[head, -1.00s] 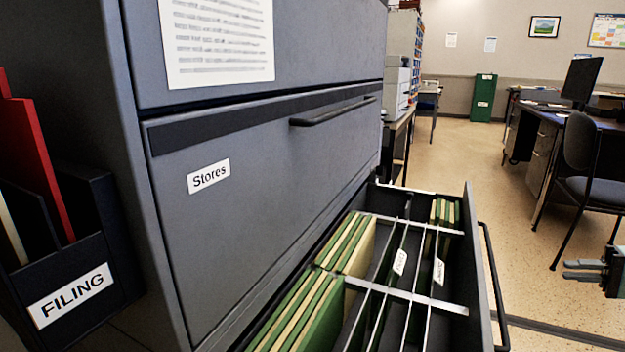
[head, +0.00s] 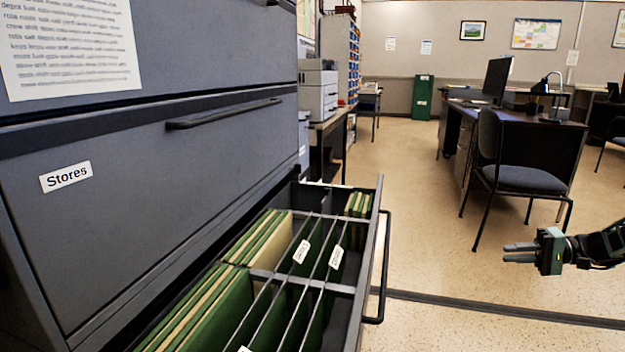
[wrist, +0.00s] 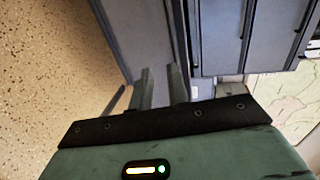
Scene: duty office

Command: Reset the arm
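My gripper (head: 508,252) shows at the right edge of the head view, with part of my dark arm behind it. It points left, toward the open drawer (head: 372,262), and is apart from it above the floor. In the wrist view, the two grey fingers (wrist: 161,76) stand a little apart with a narrow gap and nothing between them. Most of my arm is outside the head view.
The grey cabinet (head: 150,210), labelled Stores, fills the left. Its open drawer of green folders juts out with a handle (head: 384,268). A chair (head: 520,180) and desk stand behind my gripper. The speckled floor (head: 430,240) between drawer and gripper is clear.

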